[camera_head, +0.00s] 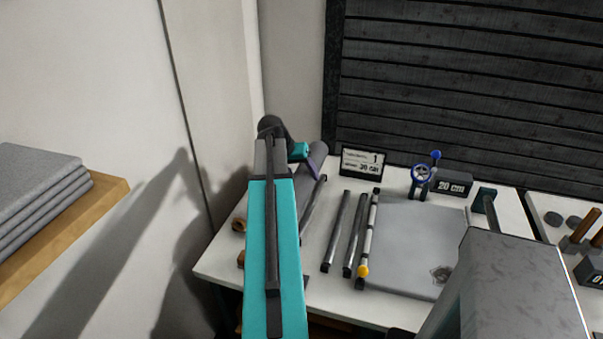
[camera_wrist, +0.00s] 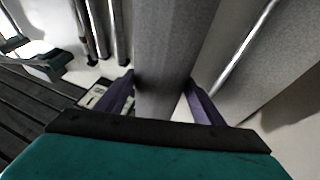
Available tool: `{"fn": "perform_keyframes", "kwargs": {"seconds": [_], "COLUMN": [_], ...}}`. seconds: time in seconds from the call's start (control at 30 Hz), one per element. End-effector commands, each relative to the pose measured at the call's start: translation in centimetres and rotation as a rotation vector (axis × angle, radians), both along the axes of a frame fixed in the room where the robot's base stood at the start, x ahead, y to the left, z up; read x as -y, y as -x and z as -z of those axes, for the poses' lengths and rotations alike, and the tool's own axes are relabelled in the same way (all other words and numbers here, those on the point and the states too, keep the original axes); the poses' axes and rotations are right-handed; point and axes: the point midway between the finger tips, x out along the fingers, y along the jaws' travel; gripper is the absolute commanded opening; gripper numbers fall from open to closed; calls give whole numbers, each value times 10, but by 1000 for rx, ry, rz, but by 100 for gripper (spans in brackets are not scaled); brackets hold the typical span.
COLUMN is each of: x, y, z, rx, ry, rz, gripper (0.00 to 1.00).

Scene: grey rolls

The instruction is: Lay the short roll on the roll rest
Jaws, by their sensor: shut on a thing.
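My gripper (camera_wrist: 161,84) is shut on a grey roll (camera_wrist: 168,35), with one purple finger on each side of it in the wrist view. The roll runs up out of the top of that view, so its full length is hidden. In the head view my gripper (camera_head: 316,160) is at the back left of the white table, and my teal arm hides most of the held roll. A second, wide grey surface, likely another roll (camera_wrist: 285,65), lies to the right beside a shiny bar. Two dark bars (camera_head: 345,235) lie side by side on the table; I cannot tell whether they are the roll rest.
A grey mat (camera_head: 410,250) lies right of a banded rod (camera_head: 369,235) with a yellow end. A number sign (camera_head: 362,163), a blue ringed tool (camera_head: 421,176) and a 20 cm block (camera_head: 453,185) stand behind. A wooden shelf (camera_head: 100,205) with grey sheets is at left.

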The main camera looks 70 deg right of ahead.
Motion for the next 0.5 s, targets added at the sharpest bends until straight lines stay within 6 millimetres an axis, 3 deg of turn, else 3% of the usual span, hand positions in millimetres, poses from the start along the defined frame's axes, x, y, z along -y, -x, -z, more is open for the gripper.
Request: {"fn": "perform_keyframes", "kwargs": {"seconds": [0.5], "x": [0], "y": [-1], "z": [41], "rx": [0], "ry": [2], "rz": [-1], "gripper": [25]}}
